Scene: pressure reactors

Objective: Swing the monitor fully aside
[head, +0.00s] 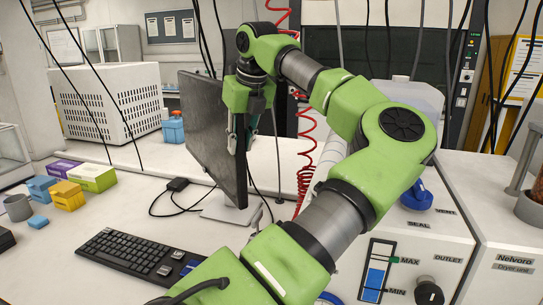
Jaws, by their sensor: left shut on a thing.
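The monitor (208,125) is a thin dark panel on a pale stand (228,212) on the white bench. It is turned at a steep angle, with its near right edge towards me. My left gripper (239,138) comes down from above and is shut on that right edge, at about the middle of its height. The green arm reaches up from the bottom of the head view and bends over to the monitor. Part of the panel's edge is hidden by the fingers. My right gripper is not in view.
A black keyboard (138,257) lies in front of the monitor. Small coloured boxes (92,177) and a grey mug (17,207) stand to the left. A white ventilated box (108,102) is behind. A reactor unit with a level gauge (377,270) is at right. Cables hang down.

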